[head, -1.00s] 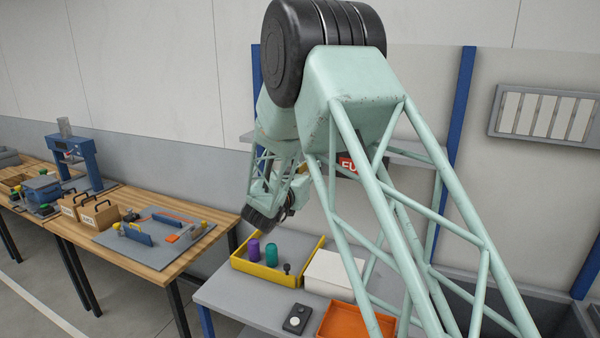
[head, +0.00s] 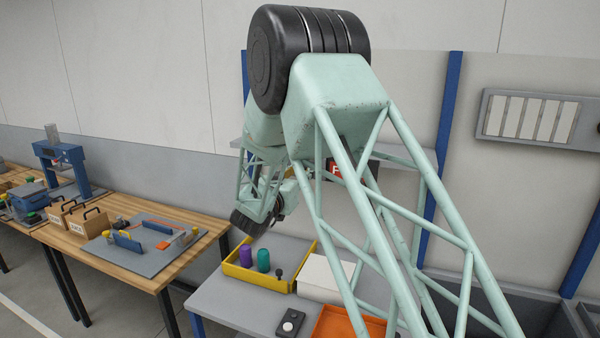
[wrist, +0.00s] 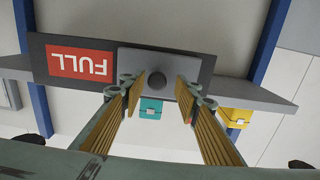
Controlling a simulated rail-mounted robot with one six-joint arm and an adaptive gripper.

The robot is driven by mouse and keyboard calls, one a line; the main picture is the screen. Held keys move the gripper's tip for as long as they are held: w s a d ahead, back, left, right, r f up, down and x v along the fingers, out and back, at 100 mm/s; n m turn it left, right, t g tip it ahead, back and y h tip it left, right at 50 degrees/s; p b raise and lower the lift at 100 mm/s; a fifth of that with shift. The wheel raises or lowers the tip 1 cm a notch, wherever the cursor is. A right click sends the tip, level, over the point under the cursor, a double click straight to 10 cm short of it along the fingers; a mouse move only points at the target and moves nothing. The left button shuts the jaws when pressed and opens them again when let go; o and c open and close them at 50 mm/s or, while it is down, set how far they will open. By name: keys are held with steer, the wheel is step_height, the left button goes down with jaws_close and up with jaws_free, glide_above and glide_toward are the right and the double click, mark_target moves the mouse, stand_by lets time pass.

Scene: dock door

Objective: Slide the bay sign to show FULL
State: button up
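The bay sign (wrist: 38,75) is a dark board on a shelf, seen upside down in the wrist view. Its red panel (wrist: 81,64) reads FULL and is uncovered at the left. A grey sliding plate (wrist: 207,64) with a round dark knob (wrist: 156,83) covers the part to the right of it. My gripper (wrist: 158,86) is open, its fingers on either side of the knob, with gaps visible on both sides. In the head view a small bit of the red panel (head: 333,168) shows behind my arm; the plate and knob are hidden there.
A teal box (wrist: 151,108) and a yellow box (wrist: 234,117) appear beyond the shelf edge in the wrist view. Below my arm, a yellow tray (head: 258,279) holds purple and teal cylinders. An orange tray (head: 345,325) is nearby. A wooden bench (head: 150,280) stands left.

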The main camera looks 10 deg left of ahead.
steer(key=shift+s, duration=0.15)
steer(key=v, duration=1.1)
steer(key=shift+s, duration=0.3)
steer(key=shift+a, duration=0.1)
steer(key=shift+w, duration=0.1)
steer(key=d+f+g+y+b, duration=0.1)
steer(key=d+g+y+b, duration=0.3)
steer(key=d, duration=0.6)
steer(key=s+d+f+n+g+y+b, duration=0.25)
steer(key=s+d+b, duration=0.25)
steer(key=s+d, duration=0.4)
steer(key=s+d+r+g+h, duration=0.1)
steer(key=s+d, duration=0.6)
steer(key=s, duration=1)
steer(key=s+d+g, duration=0.3)
steer(key=s+d, duration=0.4)
steer(key=s, duration=1)
steer(key=s+d+r+g+h, duration=0.1)
steer(key=s+d+g, duration=0.2)
steer(key=s, duration=1.4)
steer(key=d, duration=0.4)
steer(key=shift+s+d+r+h+p, duration=0.15)
steer(key=shift+d+r+h+p, duration=0.15)
steer(key=shift+h, duration=0.05)
